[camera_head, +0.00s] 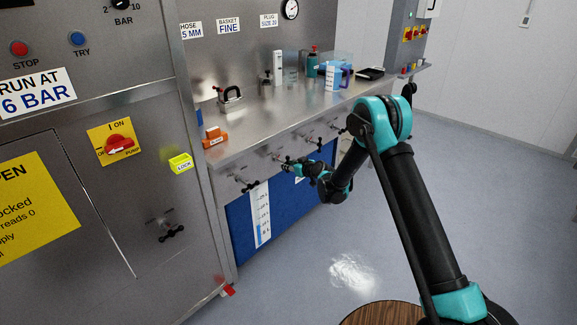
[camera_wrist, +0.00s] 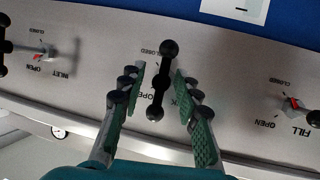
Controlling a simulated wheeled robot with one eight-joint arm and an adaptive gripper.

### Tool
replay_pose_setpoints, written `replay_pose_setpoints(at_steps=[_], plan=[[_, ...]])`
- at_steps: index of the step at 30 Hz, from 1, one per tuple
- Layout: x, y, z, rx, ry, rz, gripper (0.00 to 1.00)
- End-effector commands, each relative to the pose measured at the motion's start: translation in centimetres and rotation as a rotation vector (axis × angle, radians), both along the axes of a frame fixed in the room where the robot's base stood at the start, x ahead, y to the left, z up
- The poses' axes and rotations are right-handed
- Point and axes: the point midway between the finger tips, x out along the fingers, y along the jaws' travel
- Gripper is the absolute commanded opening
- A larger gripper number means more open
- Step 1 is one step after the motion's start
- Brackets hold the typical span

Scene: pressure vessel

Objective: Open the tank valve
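The tank valve's black bar handle with ball ends (camera_wrist: 161,82) is at the middle of the wrist view, in front of a grey metal panel. It stands nearly upright in that view, leaning slightly. Upside-down OPEN and CLOSED labels sit beside it; its name label is mostly hidden, with a K showing. My gripper (camera_wrist: 159,80) is open, with one green-padded finger on each side of the handle. Narrow gaps show between fingers and handle. In the head view, my gripper (camera_head: 285,163) is at the counter's front edge, hiding most of this valve.
The INLET valve (camera_wrist: 45,52) and FILL valve (camera_wrist: 295,104) flank it in the wrist view. Another valve handle (camera_head: 243,183) is nearby on the counter front. A blue panel (camera_head: 238,228) lies below. The floor (camera_head: 300,270) in front is clear.

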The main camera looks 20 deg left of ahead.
Motion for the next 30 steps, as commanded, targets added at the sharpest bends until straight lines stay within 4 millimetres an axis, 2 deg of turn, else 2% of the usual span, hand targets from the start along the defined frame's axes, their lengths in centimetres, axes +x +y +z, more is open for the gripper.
replay_pose_setpoints(at_steps=[15, 21, 30], plan=[[-4.8, -7.4, 3.6, 0.001, -0.001, -0.004, 0.33], [-5.6, -8.5, 4.1, 0.001, -0.001, -0.003, 0.33], [-5.7, -8.7, 4.2, 0.001, 0.000, -0.002, 0.33]])
